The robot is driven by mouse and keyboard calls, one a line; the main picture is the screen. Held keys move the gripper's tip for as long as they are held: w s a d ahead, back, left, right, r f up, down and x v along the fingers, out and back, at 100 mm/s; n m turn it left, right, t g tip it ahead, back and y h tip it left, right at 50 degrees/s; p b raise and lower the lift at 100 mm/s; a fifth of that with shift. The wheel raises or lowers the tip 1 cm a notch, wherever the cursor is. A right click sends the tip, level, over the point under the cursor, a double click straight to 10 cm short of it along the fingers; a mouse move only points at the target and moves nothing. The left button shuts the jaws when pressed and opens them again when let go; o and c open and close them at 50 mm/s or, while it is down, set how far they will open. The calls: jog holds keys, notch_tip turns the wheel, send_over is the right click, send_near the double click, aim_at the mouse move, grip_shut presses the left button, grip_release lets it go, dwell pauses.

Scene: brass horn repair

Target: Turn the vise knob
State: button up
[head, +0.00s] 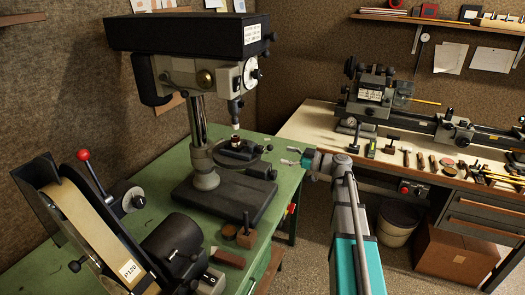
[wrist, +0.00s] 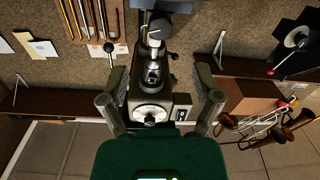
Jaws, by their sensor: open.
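The drill press (head: 197,135) stands on the green bench in the head view. A dark vise-like fixture (head: 236,150) with a brass-coloured top sits on its table, under the chuck. A small dark knob-like part (head: 270,174) projects at the right; I cannot tell surely whether it is the vise knob. My gripper (head: 289,162) is open and empty, to the right of these parts and apparently apart from them. In the wrist view my gripper's two fingers (wrist: 159,103) are wide apart, with a machine with a white dial (wrist: 151,113) showing between them. The knob is not clear there.
A belt sander (head: 85,215) marked P120 fills the front left of the green bench (head: 145,195). Small blocks (head: 232,257) lie at its front edge. A lathe bench (head: 318,118) with hand tools stands at right. A bucket (head: 397,222) and box (head: 455,255) stand below.

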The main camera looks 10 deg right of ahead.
aim_at(262, 150)
jog(key=x, duration=0.9)
jog(key=shift+w+a, duration=0.2)
jog(key=shift+a, duration=0.05)
grip_shut()
